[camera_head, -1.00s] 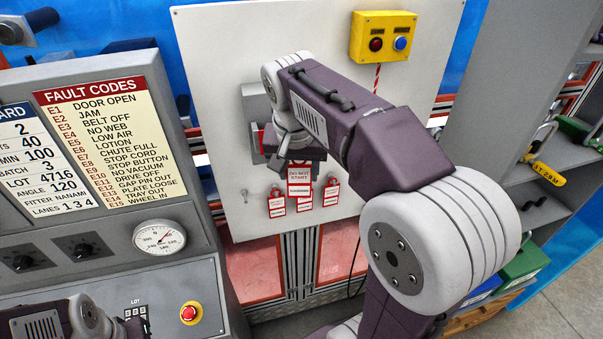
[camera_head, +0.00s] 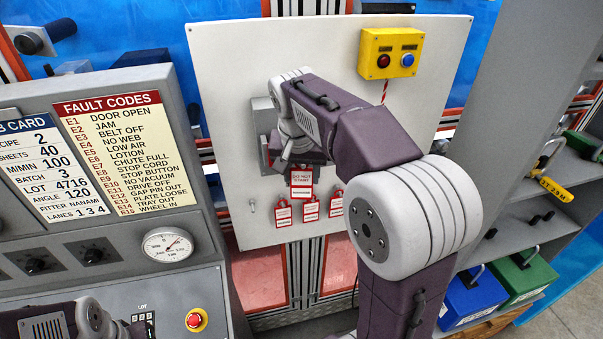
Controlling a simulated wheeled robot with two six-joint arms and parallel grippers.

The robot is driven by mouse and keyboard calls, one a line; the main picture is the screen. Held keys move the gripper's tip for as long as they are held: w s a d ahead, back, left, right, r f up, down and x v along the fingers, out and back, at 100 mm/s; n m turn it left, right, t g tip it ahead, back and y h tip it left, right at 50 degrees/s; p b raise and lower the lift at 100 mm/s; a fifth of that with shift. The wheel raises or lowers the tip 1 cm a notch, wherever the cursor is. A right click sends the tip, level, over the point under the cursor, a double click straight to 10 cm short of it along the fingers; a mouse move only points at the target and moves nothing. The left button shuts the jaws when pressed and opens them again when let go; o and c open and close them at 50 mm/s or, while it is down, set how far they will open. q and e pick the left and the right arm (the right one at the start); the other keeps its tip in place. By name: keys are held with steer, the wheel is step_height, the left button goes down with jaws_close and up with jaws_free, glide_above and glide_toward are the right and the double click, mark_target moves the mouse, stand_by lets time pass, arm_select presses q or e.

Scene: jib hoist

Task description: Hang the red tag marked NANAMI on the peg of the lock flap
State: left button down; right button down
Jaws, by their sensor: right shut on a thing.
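My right gripper (camera_head: 297,165) is shut on a red-and-white DO NOT START tag (camera_head: 301,184), which hangs below the jaws in front of the white board. The name on this tag is too small to read. The jaws are largely hidden by my own wrist. A grey box (camera_head: 262,108) on the board, just left of and behind my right wrist, is partly covered; I cannot make out its flap or peg. My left gripper (camera_head: 140,326) is low at the left, by the console, and its jaws do not show clearly.
Three more red-and-white tags, a left one (camera_head: 283,214), a middle one (camera_head: 311,209) and a right one (camera_head: 337,204), hang on the white board (camera_head: 230,60). A bare hook (camera_head: 252,206) is left of them. A yellow button box (camera_head: 388,53) is at upper right. The console (camera_head: 120,255) fills the left.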

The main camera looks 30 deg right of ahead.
steer(key=c, duration=0.6)
jaws_free()
steer(key=shift+o, duration=0.2)
steer(key=shift+r, duration=0.1)
steer(key=v, duration=0.9)
